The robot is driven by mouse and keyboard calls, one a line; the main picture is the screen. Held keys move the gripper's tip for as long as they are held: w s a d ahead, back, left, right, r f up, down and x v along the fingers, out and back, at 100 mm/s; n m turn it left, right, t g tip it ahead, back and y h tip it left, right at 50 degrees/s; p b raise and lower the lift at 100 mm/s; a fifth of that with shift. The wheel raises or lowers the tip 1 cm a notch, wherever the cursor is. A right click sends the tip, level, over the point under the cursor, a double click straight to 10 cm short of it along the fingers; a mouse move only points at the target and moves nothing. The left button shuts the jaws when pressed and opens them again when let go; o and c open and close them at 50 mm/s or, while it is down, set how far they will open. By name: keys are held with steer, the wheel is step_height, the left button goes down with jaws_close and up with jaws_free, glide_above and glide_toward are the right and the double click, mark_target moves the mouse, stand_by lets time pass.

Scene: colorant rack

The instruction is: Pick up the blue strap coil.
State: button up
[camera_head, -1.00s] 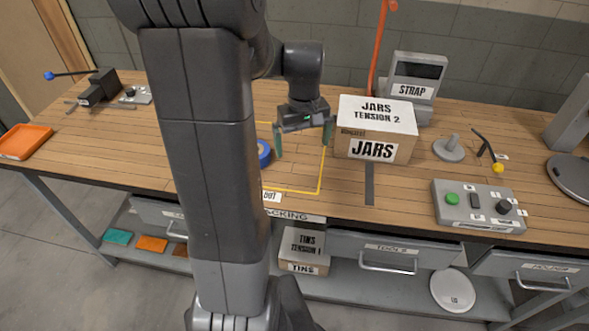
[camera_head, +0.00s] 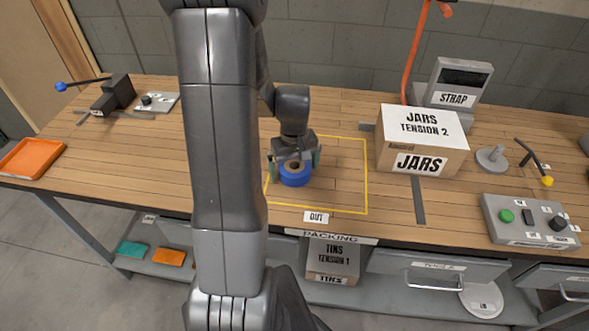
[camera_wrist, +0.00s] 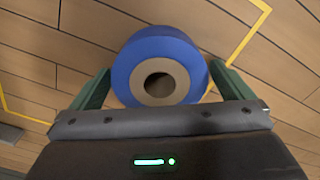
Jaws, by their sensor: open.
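The blue strap coil (camera_head: 295,174) is a blue ring with a tan core and a dark centre hole. It lies on the bench inside the yellow outline, at its left side. It also shows in the wrist view (camera_wrist: 160,45), hole facing the camera. My gripper (camera_head: 294,162) is open just above and behind the coil. In the wrist view my gripper's green fingers (camera_wrist: 162,88) stand on either side of the coil's near part. The right finger looks close to the coil's edge. I cannot tell whether either finger touches it.
The yellow outline (camera_head: 366,185) has free wood right of the coil. A JARS box (camera_head: 421,141) and STRAP machine (camera_head: 456,84) stand to the right. A grey button panel (camera_head: 530,219) sits front right. An orange tray (camera_head: 31,158) lies far left.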

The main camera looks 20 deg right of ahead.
steer(key=c, duration=1)
